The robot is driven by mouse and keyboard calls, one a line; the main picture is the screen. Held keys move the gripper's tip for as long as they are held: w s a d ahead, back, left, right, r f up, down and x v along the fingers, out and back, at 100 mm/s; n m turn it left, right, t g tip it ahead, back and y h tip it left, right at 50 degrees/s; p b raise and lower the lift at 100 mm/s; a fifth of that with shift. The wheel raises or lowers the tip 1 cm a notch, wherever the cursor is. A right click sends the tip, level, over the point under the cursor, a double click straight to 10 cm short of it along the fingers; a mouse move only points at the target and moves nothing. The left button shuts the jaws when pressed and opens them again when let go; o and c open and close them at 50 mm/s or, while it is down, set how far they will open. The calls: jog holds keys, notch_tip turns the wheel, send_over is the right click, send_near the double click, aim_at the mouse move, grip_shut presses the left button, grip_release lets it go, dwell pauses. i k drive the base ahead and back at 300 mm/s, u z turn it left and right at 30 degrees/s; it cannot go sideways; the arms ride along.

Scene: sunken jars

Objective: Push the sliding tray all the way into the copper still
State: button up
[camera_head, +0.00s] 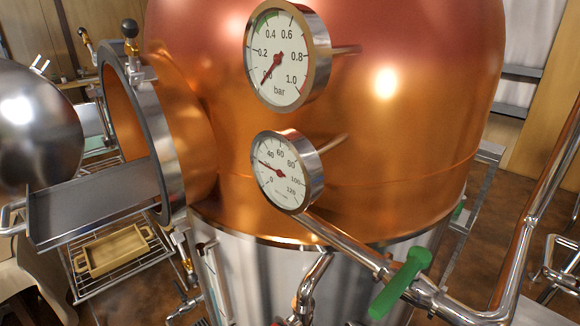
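The copper still (330,170) fills the middle, with a copper dome above a steel lower body. On its left side is a round, steel-rimmed opening (160,130). The dark grey sliding tray (95,200) sticks out of this opening to the left, with much of its length outside. Its inner end is hidden behind the opening's rim. A bent metal bar (10,218), seemingly the tray's handle, is at its outer end and is cut by the picture's left edge. My gripper is not in view.
A polished rounded metal door or lid (38,125) stands open left of the opening, above the tray. A wire rack (125,268) with a brass-coloured dish (113,250) is below. Two gauges, pipes and a green-handled valve (400,283) project from the still's front.

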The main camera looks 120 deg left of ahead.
aim_at(58, 215)
jog(key=z, duration=0.05)
jog(key=i, duration=0.9)
jog(key=u, duration=5.2)
jog(key=i, duration=0.5)
jog(key=u, duration=0.05)
